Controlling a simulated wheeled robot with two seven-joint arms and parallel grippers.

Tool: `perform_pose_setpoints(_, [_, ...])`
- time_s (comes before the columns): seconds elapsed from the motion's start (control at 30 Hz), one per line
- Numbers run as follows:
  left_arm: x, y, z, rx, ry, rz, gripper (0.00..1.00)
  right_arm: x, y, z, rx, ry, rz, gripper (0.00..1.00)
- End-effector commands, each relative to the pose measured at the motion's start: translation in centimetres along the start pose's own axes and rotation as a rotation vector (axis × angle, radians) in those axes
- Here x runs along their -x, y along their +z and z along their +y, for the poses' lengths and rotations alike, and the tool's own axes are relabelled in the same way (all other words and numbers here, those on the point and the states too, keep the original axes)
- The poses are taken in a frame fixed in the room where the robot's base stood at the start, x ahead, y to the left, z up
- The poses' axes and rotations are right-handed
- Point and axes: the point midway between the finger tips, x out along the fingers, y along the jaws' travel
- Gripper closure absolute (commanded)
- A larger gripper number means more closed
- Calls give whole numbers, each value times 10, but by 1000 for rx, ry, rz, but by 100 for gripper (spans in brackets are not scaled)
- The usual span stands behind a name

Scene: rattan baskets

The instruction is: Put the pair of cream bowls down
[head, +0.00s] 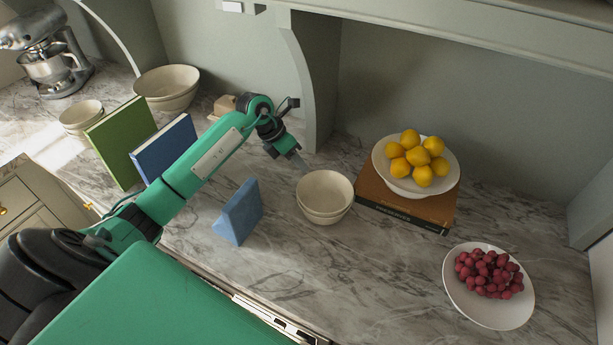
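A pair of cream bowls (324,207), one nested in the other, is upright at the middle of the marble counter. I cannot tell for sure whether they rest on the counter or hang just above it. My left gripper (301,166) comes down from the upper left, with its fingertips at or very near the far left rim of the bowls. The fingers are small and seen nearly edge-on, so I cannot tell whether they are apart or closed on the rim. My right gripper is not in view.
A blue wedge-shaped block (238,212) stands left of the bowls. Books (408,208) under a plate of lemons (417,160) lie close on the right. A plate of grapes (487,308) is at lower right. Green (119,142) and blue (165,148) books stand left. Counter in front is clear.

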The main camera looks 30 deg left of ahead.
Motion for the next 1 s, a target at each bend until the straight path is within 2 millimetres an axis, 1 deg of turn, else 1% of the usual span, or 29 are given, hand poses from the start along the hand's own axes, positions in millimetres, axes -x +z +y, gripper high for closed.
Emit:
perform_pose_setpoints(0.03, [9,-1,2,-2,5,-1,72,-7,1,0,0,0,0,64])
perform_pose_setpoints(0.1, [21,0,1,-3,4,-2,72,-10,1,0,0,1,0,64])
perform_pose_setpoints(0.2, [33,0,1,-1,2,0,72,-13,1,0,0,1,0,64])
perform_pose_setpoints(0.3, [42,0,0,-2,1,0,72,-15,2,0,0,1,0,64])
perform_pose_setpoints(0.47, [46,0,0,-1,0,0,72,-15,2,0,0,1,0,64])
perform_pose_setpoints(1.0, [45,0,0,0,-1,0,72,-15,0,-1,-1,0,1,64])
